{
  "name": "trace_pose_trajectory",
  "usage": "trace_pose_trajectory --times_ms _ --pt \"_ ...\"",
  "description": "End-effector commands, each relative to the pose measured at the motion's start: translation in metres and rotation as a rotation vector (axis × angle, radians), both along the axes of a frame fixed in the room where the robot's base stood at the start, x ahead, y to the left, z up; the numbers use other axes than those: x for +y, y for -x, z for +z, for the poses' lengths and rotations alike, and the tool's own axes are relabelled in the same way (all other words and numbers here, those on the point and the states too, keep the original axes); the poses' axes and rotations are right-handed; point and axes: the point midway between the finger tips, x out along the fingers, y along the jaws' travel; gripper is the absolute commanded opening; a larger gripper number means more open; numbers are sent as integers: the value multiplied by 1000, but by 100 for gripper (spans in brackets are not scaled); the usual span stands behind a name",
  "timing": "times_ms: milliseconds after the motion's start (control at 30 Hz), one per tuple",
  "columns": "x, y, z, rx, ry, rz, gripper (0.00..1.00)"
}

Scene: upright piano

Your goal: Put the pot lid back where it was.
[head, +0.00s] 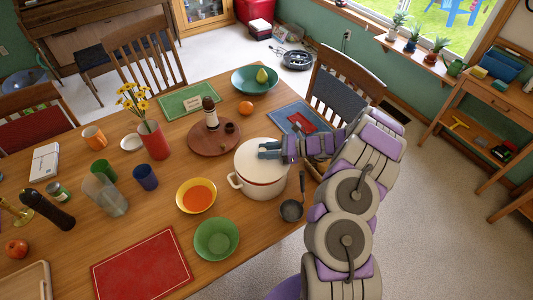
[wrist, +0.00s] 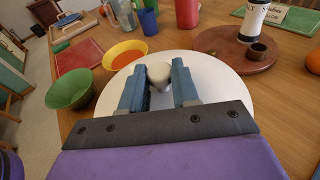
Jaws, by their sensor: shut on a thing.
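The white pot (head: 262,188) with a red line near its rim stands on the wooden table, at the middle of the head view. The white round lid (head: 250,158) is over the pot's mouth and looks level; whether it rests fully on the rim I cannot tell. My gripper (head: 267,149) reaches over the lid from the right. In the wrist view the gripper's blue fingers (wrist: 158,88) are shut on the lid's pale knob (wrist: 159,73). The lid (wrist: 215,72) fills the area under the fingers there and hides the pot.
A ladle (head: 291,209) lies right of the pot. An orange soup bowl (head: 196,196) and a green bowl (head: 216,240) stand left and front. A round wooden board (head: 205,145) with a bottle is behind. A chair (head: 343,85) stands at the table's right side.

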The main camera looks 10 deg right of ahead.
Motion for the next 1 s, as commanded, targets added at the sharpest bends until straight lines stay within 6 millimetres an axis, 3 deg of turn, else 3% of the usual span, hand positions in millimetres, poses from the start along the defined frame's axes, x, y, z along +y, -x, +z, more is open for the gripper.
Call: trace_pose_trajectory --times_ms 700,733,1000 --pt "0 0 -17 -1 -2 0 0" --pt "0 1 -17 0 -1 1 31" --pt "1 0 -17 0 -1 1 55"
